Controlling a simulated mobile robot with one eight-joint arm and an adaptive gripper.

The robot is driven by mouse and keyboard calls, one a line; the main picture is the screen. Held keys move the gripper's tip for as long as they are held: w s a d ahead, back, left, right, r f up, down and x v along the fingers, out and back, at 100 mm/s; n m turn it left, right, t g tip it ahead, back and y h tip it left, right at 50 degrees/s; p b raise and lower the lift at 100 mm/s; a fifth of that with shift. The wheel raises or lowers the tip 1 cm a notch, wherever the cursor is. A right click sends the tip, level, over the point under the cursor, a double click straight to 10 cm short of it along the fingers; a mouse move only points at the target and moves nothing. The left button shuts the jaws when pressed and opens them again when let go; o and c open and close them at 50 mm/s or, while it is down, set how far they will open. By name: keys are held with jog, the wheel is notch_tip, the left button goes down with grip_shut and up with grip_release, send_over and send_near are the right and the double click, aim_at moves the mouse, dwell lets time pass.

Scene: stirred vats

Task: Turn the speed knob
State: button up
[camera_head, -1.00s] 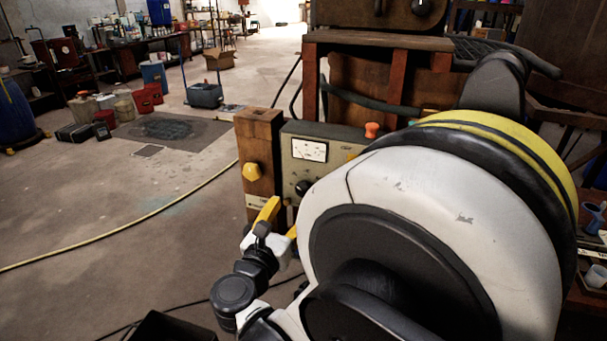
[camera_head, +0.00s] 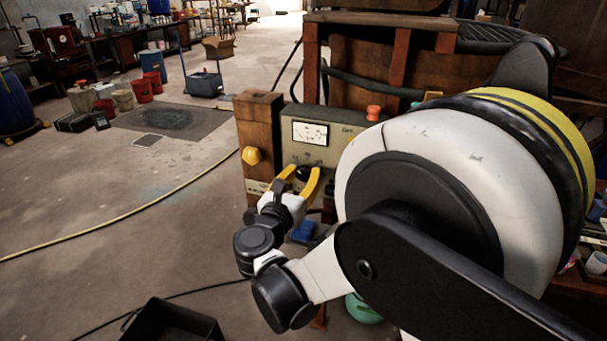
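A grey-green control box (camera_head: 345,136) with a white dial gauge (camera_head: 310,133) stands beside a wooden post. A black knob (camera_head: 304,173) sits low on its front, below the gauge; I take it for the speed knob, though its label is unreadable. My gripper (camera_head: 305,172) has two yellow fingers, spread apart, one on each side of this knob. I cannot tell whether they touch it. The lower part of the box front is partly hidden by the gripper and my arm.
A yellow knob (camera_head: 251,156) is on the wooden post (camera_head: 260,120), left of the box. An orange-red button (camera_head: 373,112) tops the box. My large white arm link covers the right side. A black open bin (camera_head: 172,322) stands on the floor at the front. The floor at left is mostly clear.

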jog(key=shift+m, duration=0.3)
jog(key=m, duration=0.4)
jog(key=shift+m+b, duration=0.3)
jog(key=shift+b, duration=0.1)
jog(key=m, duration=0.4)
jog(key=shift+d+m, duration=0.1)
jog(key=shift+m, duration=0.2)
jog(key=m+b, duration=0.1)
jog(key=m, duration=0.4)
jog(key=shift+f+m, duration=0.1)
jog(key=shift+m, duration=2.3)
jog(key=o, duration=1.2)
jog(key=shift+c, duration=0.2)
